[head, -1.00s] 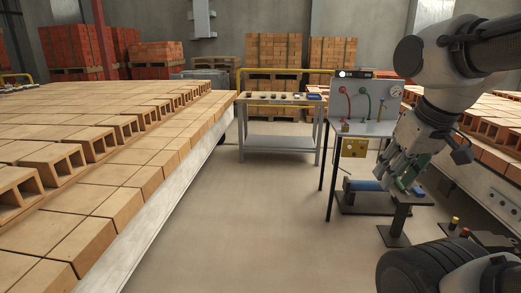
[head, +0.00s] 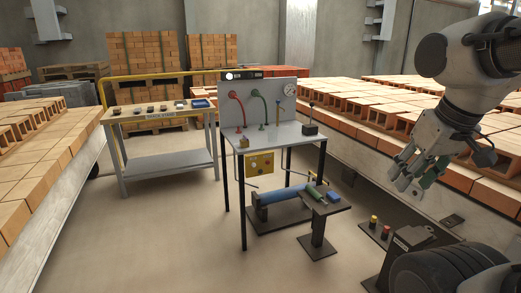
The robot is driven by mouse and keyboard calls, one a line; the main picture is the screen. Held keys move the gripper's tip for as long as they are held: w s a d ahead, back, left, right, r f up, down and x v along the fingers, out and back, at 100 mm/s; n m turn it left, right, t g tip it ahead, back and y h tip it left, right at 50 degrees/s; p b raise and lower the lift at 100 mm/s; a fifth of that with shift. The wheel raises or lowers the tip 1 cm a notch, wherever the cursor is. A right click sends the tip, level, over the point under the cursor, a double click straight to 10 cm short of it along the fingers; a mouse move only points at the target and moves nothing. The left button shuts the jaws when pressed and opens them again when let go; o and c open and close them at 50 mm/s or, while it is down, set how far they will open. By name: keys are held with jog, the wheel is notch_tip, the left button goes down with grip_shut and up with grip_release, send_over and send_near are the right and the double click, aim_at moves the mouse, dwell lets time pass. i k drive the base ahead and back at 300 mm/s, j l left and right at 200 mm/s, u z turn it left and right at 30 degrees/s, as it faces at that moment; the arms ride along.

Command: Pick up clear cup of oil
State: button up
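My gripper (head: 412,178) hangs at the right of the head view, fingers down and apart, with nothing seen between them. It is in front of the brick rows, to the right of the grey test stand (head: 268,132). I cannot make out a clear cup of oil. The stand carries a red hose, a green hose, a round gauge and a small brass-coloured block (head: 243,143). Several small items, too small to identify, lie on the bench (head: 158,117) at the left, with a blue tray (head: 200,103) at its right end.
A low blue roller (head: 280,200) and a small pedestal table (head: 322,212) with a blue block stand by the test stand. Brick rows line both sides. The floor at front left is clear.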

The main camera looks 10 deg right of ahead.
aim_at(272, 134)
jog(key=i+l, duration=0.1)
jog(key=i, duration=0.6)
jog(key=i+j+z, duration=0.35)
jog(key=i+j, duration=0.4)
jog(key=i, duration=0.3)
jog(key=i+j+z, duration=0.4)
jog(key=i+j, duration=0.55)
jog(key=j, duration=0.1)
